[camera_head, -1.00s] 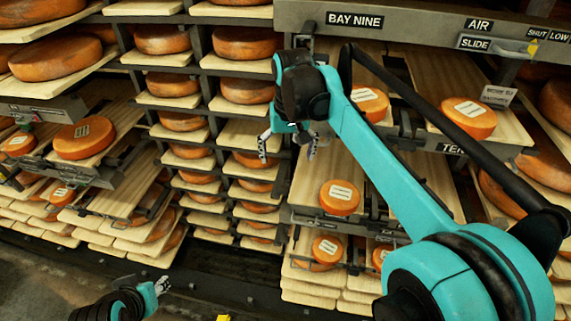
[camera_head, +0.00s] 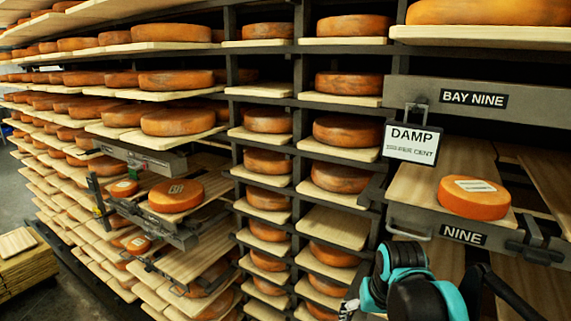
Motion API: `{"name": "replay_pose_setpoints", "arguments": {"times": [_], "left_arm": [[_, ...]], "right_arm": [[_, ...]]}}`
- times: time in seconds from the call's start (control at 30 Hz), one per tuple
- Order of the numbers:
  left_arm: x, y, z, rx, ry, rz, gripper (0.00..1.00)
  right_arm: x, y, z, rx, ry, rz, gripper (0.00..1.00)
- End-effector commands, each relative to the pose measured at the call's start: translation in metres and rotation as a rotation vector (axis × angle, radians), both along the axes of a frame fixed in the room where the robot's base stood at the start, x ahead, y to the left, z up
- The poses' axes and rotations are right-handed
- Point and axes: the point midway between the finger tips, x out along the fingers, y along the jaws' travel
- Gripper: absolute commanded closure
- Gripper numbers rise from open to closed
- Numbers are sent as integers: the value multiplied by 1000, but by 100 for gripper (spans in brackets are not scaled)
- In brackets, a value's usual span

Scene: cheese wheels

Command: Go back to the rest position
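My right arm's black and teal wrist (camera_head: 408,285) shows at the bottom right, in front of the shelving below the drawer marked NINE. A pale fingertip (camera_head: 348,308) of my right gripper peeks out at the lower left of that wrist; the rest of the gripper is hidden or cut off by the bottom edge, so its opening does not show. My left gripper is out of the picture.
An orange labelled cheese (camera_head: 473,197) sits on a board in the pulled-out drawer (camera_head: 455,232) beside my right wrist. A white DAMP sign (camera_head: 411,143) hangs above it. Another pulled-out drawer with a cheese (camera_head: 176,195) juts out at left. Stacked boards (camera_head: 25,262) stand on the floor.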

Motion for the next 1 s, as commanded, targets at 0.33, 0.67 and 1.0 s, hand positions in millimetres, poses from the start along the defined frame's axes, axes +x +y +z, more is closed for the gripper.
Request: {"name": "replay_pose_setpoints", "arguments": {"times": [0.33, 0.67, 1.0], "left_arm": [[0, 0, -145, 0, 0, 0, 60], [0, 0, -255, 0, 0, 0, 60], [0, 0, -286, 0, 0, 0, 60]], "right_arm": [[-56, 7, -174, -19, -150, 56, 11], [-99, 12, -321, -40, -285, 103, 11], [-113, 14, -368, -49, -338, 121, 11]]}}
